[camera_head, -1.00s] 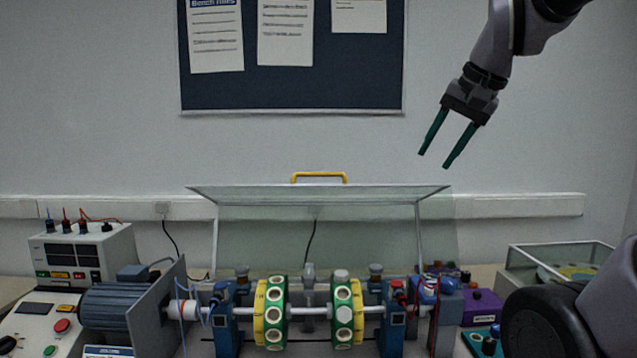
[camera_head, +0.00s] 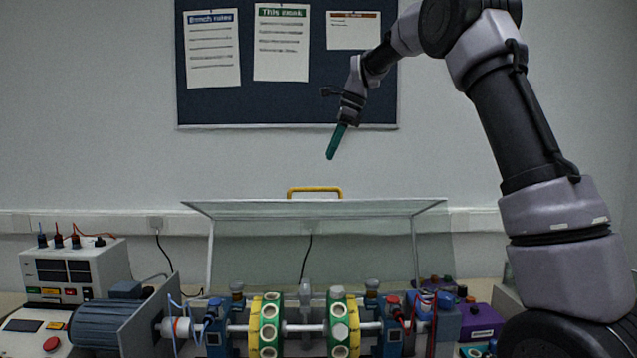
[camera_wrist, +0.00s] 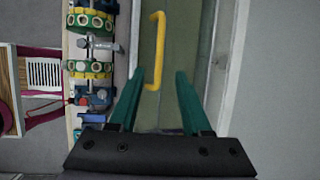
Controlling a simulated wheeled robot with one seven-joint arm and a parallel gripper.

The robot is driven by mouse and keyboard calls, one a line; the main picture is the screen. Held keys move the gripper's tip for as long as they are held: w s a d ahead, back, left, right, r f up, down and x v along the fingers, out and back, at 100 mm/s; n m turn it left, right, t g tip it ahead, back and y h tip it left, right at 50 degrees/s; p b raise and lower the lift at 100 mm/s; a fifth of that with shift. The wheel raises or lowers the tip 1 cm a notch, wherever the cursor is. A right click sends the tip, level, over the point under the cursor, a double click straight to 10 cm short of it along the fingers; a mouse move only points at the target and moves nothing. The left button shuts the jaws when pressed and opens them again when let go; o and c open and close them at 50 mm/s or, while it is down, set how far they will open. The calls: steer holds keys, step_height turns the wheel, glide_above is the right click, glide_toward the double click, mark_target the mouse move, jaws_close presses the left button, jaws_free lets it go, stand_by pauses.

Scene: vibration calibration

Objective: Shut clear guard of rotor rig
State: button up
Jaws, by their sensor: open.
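The clear guard (camera_head: 320,209) of the rotor rig stands raised and open at the back of the rig, with a yellow handle (camera_head: 314,190) along its upper edge. The rotor rig (camera_head: 305,328) below has two green and yellow discs on a shaft. My gripper (camera_head: 334,145) is above the guard and slightly right of the handle in the head view, apart from it. In the wrist view, my gripper (camera_wrist: 158,85) has its two green fingers spread and empty, and the yellow handle (camera_wrist: 158,48) shows ahead, between and beyond the fingertips.
A power supply box (camera_head: 75,268) and a control panel (camera_head: 35,330) stand at the left. A purple box (camera_head: 480,322) is at the right. A notice board (camera_head: 290,100) hangs on the wall behind.

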steer(key=x, duration=1)
steer(key=shift+f, duration=0.2)
steer(key=shift+c, duration=0.2)
jaws_close()
stand_by(0.9)
